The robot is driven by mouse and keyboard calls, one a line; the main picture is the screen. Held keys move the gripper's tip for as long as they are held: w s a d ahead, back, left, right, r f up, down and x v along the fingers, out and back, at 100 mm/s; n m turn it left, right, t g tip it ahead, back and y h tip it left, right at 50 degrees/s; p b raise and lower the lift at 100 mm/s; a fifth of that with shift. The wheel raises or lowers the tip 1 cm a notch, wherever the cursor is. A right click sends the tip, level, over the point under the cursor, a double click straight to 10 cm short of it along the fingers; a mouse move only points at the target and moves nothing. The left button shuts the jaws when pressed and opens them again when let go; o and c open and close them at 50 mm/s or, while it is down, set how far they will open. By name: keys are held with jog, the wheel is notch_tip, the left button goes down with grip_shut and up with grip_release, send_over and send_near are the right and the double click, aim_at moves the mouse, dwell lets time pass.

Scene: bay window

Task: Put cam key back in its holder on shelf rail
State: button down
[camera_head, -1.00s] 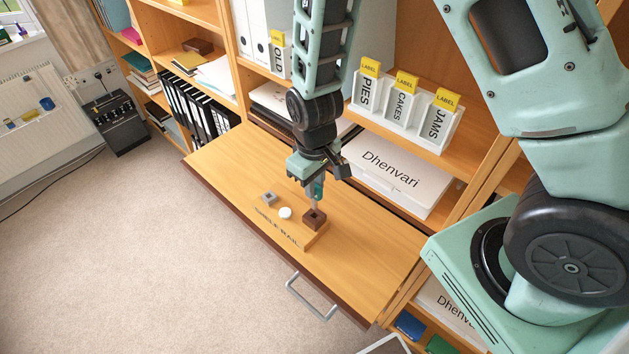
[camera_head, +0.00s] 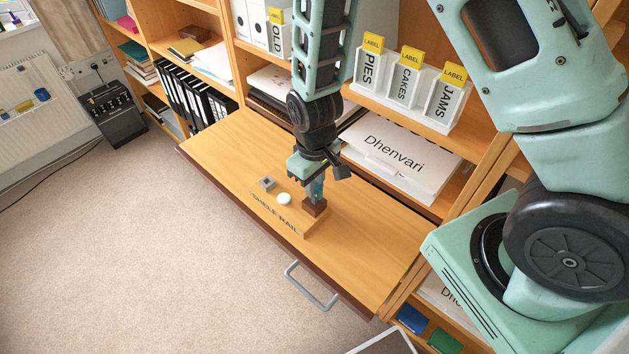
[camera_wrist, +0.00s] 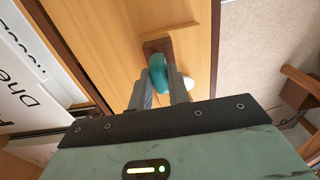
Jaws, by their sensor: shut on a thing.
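My gripper (camera_head: 318,180) is shut on the teal cam key (camera_head: 317,188), which points down at the brown square holder (camera_head: 315,208) on the shelf rail (camera_head: 300,223). The key's lower end is at the top of the holder; I cannot tell whether it is inside or just above. In the wrist view, the teal key (camera_wrist: 159,76) sits between the two grey fingers (camera_wrist: 160,84). It overlaps the brown holder (camera_wrist: 157,46) and hides part of it.
A grey square piece (camera_head: 268,183) and a white round knob (camera_head: 284,199) are also on the rail. The wooden board (camera_head: 372,245) around it is mostly clear. Labelled white holders (camera_head: 406,88) and a "Dhenvari" box (camera_head: 400,163) are behind.

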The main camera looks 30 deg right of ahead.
jog(key=shift+f, duration=0.2)
dwell(0.7)
jog(key=c, duration=1.3)
grip_release()
jog(key=shift+o, duration=0.2)
jog(key=shift+r, duration=0.1)
notch_tip(320, 180, up, 17)
jog(key=b, duration=0.3)
jog(key=s+a+f+n+b, duration=0.1)
jog(key=s+a+b, duration=0.1)
jog(key=s, duration=0.7)
jog(key=s+a+f+n+b, duration=0.1)
jog(key=s+a, duration=0.3)
jog(key=s, duration=0.5)
jog(key=shift+a+f+n+y+b, duration=0.2)
jog(key=shift+n+y+b, duration=0.1)
jog(key=shift+n+b, duration=0.3)
